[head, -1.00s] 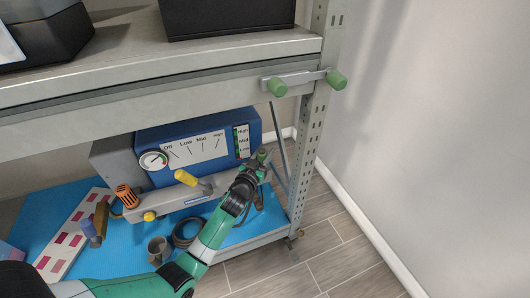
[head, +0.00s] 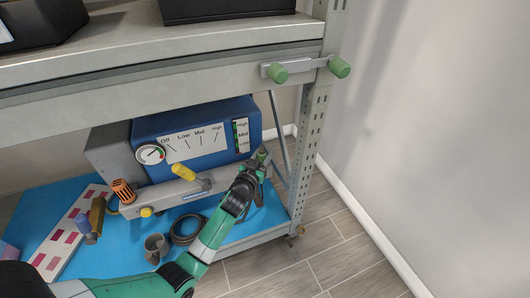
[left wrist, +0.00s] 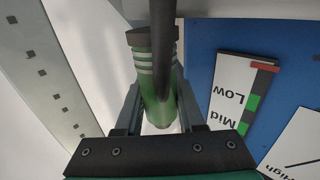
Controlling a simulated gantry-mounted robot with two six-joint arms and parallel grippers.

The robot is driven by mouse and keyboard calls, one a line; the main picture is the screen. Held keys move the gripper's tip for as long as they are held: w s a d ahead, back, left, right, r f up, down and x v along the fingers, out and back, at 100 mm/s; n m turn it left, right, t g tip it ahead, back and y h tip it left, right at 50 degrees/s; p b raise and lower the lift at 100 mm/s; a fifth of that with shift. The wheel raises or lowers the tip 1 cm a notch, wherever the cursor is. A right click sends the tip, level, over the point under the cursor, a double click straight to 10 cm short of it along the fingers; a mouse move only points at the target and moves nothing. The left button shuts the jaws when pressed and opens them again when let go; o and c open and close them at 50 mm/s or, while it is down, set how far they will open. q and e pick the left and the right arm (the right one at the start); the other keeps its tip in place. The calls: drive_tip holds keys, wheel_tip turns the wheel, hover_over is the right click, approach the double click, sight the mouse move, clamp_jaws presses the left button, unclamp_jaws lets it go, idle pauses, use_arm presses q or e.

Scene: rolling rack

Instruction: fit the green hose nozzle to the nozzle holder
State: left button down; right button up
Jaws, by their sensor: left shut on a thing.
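My left gripper (head: 259,161) is at the right end of the lower shelf, beside the blue control box. It is shut on the green hose nozzle (head: 263,152), which is small here. In the left wrist view, the green nozzle (left wrist: 157,85) with pale bands lies between the two fingers, and a dark bar or hose crosses in front of it. A grey bar (head: 168,198) in front of the blue box looks like the nozzle holder. A yellow nozzle (head: 184,173) and an orange nozzle (head: 123,191) are at it. My right gripper is not in view.
The blue box (head: 200,120) stands behind the bar. A grey cup (head: 156,247) and a coiled hose (head: 190,229) lie on the blue mat. The rack post (head: 310,140) is close on the right. The upper shelf (head: 120,105) overhangs, with green-ended bracket knobs (head: 277,72).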

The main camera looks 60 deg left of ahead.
use_arm(q)
drive_tip(key=shift+f, duration=0.1)
drive_tip(key=shift+c, duration=2.2)
unclamp_jaws()
drive_tip(key=shift+s+d+p, duration=0.3)
drive_tip(key=shift+s+d, duration=0.05)
drive_tip(key=shift+s, duration=0.05)
drive_tip(key=p+v, duration=0.1)
drive_tip(key=v, duration=0.9)
drive_tip(key=shift+s+p, duration=0.25)
drive_tip(key=shift+p, duration=0.05)
drive_tip(key=shift+d, duration=0.15)
